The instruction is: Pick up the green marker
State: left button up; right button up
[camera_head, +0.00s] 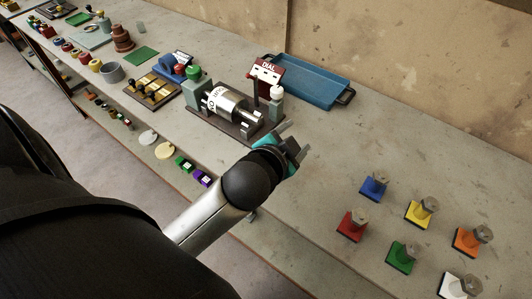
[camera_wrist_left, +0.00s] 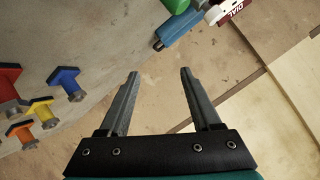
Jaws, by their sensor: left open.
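The green marker (camera_head: 400,257) stands upright on the bench at the lower right, a green square base with a grey metal knob on top. It is in the front row between the red marker (camera_head: 351,225) and the white marker (camera_head: 458,288). I cannot make it out in the left wrist view. My left gripper (camera_head: 295,139) is open and empty, up and left of the green marker and well apart from it. Its two parted fingers also show in the left wrist view (camera_wrist_left: 160,73). My right gripper is not in view.
Blue (camera_head: 374,187), yellow (camera_head: 420,211) and orange (camera_head: 470,240) markers stand close behind. A device with a silver cylinder (camera_head: 228,103) and a DIAL sign (camera_head: 266,77) is near my gripper. A blue tray (camera_head: 305,82) lies behind. The bench between gripper and markers is clear.

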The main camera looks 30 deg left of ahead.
pick_arm(q)
jog(key=w+d+r+m+t+h, duration=0.35)
jog(key=r+m, duration=0.25)
jog(key=r, duration=0.3)
jog(key=w+d+r+m+t+h, duration=0.35)
jog(key=d+r+m, duration=0.2)
jog(key=r, duration=0.35)
jog(key=s+d+r+m+g+h, duration=0.1)
jog(key=s+d+m+g+h, duration=0.45)
jog(key=m, duration=0.75)
jog(key=s+d+r+m+g+h, duration=0.1)
jog(key=s+d+m+g+h, duration=0.2)
jog(key=d+m+g+h, duration=0.7)
jog(key=s+a+f+m+g+y, duration=0.1)
jog(key=a+f+m+g+y, duration=0.3)
jog(key=a+f+m+y, duration=0.75)
jog(key=w+a+f+y, duration=0.2)
jog(key=a+y, duration=0.8)
jog(key=a, duration=1)
jog(key=shift+m, duration=0.3)
jog(key=f, duration=1.4)
jog(key=shift+d+f, duration=0.2)
jog(key=shift+f, duration=0.1)
grip_shut()
